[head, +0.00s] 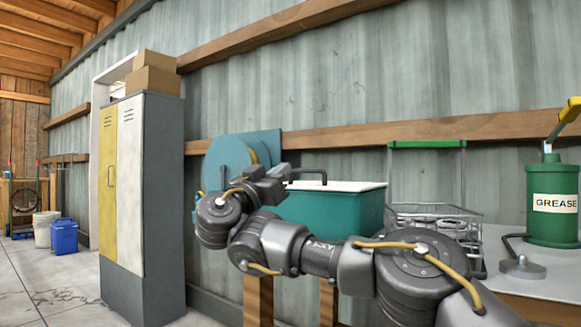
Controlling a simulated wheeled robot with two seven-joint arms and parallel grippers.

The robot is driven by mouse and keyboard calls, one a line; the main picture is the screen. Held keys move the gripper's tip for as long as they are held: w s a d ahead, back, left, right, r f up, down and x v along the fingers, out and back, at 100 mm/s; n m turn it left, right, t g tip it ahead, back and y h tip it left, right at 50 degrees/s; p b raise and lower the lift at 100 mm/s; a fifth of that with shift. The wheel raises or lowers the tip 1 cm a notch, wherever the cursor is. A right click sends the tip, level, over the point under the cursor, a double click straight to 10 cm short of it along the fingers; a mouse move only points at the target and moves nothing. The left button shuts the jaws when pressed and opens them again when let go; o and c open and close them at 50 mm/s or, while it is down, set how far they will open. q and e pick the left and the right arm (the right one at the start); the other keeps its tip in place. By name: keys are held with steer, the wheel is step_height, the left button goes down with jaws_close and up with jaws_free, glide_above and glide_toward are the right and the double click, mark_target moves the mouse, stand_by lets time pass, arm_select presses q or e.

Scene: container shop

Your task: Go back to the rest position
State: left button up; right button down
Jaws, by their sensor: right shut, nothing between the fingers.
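My right arm reaches in from the lower right and bends back at the wrist. My right gripper (268,183) is shut and empty. It is raised in front of the teal tub (330,211) and hides part of that tub's left side. Its fingertips are small and dark here, and I cannot tell whether they touch anything. My left gripper is not in view.
A grey locker with yellow and white doors (130,185) stands left, cardboard boxes (153,75) on top. A wire basket (437,222) and green grease drum (553,205) stand right. A blue bin (64,237) is far left. The floor before the locker is clear.

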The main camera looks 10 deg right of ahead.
steer(key=shift+v, duration=0.8)
